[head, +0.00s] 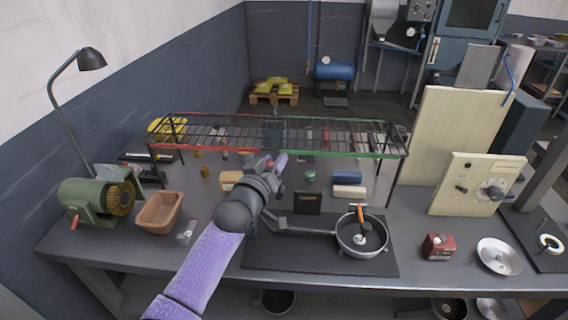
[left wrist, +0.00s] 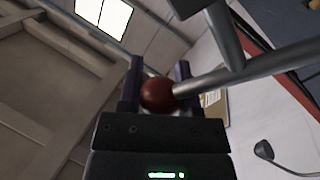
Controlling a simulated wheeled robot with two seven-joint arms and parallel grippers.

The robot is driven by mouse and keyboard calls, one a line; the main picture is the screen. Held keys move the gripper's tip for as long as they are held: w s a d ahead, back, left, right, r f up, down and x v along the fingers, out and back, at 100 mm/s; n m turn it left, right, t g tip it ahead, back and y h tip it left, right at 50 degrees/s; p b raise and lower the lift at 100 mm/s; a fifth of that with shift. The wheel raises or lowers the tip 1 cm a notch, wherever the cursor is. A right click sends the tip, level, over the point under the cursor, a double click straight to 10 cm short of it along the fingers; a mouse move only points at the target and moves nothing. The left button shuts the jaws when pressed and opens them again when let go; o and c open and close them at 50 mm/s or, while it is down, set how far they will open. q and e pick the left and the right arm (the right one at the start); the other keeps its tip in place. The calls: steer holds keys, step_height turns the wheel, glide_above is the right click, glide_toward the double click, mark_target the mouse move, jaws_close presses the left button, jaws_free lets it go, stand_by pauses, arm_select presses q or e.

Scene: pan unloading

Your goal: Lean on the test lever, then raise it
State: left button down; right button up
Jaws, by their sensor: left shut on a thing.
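The test lever shows in the left wrist view as a grey rod (left wrist: 245,72) ending in a red ball knob (left wrist: 157,95). The knob sits between the two dark fingers of my left gripper (left wrist: 157,88), which is shut on it. In the head view my left gripper (head: 274,164) is above the middle of the bench, in front of the wire rack. A spot of red shows between its fingers, and the gripper hides most of the lever there. My right gripper is in neither view.
A wire rack (head: 330,135) stands across the back of the bench. A pan (head: 345,240) with a long handle lies on a dark mat (head: 300,258) in front. A green grinder (head: 85,198) and brown tub (head: 155,214) stand left; a red box (head: 437,246) and metal dish (head: 499,258) stand right.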

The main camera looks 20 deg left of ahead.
arm_select(q)
steer(key=shift+s+a+r+n+t, duration=0.15)
steer(key=shift+a+n, duration=0.3)
steer(key=shift+a, duration=0.1)
steer(key=shift+s+a+r+n+t, duration=0.1)
steer(key=shift+s+a+n+t, duration=0.05)
steer(key=shift+a+n, duration=0.35)
steer(key=shift+c, duration=1.4)
jaws_free()
steer(key=shift+s, duration=0.1)
steer(key=s+p, duration=0.2)
steer(key=s, duration=0.7)
steer(key=shift+s+f, duration=0.3)
steer(key=shift+s, duration=0.05)
steer(key=shift+a, duration=0.1)
